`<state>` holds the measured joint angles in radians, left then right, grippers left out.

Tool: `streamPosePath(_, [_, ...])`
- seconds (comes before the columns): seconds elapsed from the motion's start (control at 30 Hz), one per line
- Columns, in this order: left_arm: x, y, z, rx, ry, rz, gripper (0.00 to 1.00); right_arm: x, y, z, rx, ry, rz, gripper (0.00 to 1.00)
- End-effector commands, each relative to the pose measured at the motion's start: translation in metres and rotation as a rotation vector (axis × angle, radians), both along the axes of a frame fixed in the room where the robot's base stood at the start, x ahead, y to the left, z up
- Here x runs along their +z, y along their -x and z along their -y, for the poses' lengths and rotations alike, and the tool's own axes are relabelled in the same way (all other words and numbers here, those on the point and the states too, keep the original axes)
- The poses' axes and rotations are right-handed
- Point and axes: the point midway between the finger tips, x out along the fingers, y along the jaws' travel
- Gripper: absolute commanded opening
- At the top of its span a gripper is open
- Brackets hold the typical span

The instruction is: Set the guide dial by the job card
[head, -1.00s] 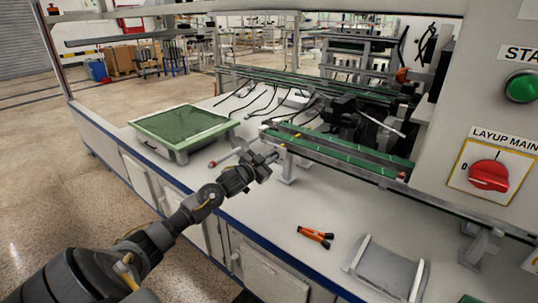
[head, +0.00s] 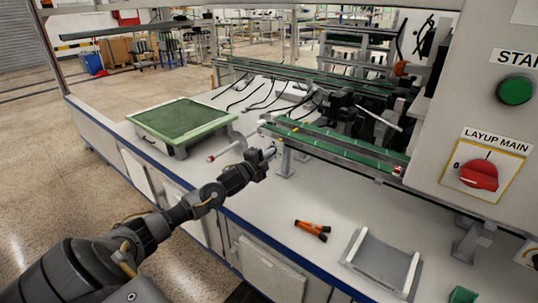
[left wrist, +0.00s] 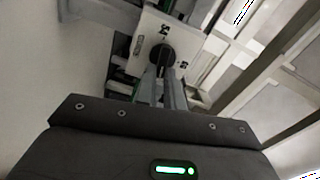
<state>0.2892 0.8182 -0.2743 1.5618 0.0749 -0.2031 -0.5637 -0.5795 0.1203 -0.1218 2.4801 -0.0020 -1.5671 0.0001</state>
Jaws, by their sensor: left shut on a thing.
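The guide dial (left wrist: 162,54) shows in the left wrist view as a round black knob on a pale plate (left wrist: 146,34) with small dark marks too small to read. My left gripper (left wrist: 160,84) is shut on the knob, its two fingers close together over it. In the head view my left gripper (head: 270,154) is at the near end of the green rails (head: 330,145), and the dial is not clear there. I cannot make out a job card in either view. My right gripper is not in view.
A green-topped tray (head: 183,122) stands on the left of the bench. Orange-handled pliers (head: 312,229) and a grey cradle (head: 382,262) lie in front. A panel at right carries a green button (head: 515,90) and a red LAYUP MAIN switch (head: 479,175). The bench between gripper and pliers is clear.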

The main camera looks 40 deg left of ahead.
Motion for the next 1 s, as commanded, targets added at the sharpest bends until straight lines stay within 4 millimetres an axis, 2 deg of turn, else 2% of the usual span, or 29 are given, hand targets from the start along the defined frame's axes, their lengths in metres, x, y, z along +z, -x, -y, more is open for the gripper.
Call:
streamPosePath(0.5, [-0.007,0.0,-0.001,0.001,-0.399,-0.01,0.0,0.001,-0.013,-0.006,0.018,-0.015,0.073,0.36])
streamPosePath(1.0, [-0.008,0.0,-0.002,0.002,-0.519,-0.012,0.0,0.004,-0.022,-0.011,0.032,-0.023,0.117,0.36])
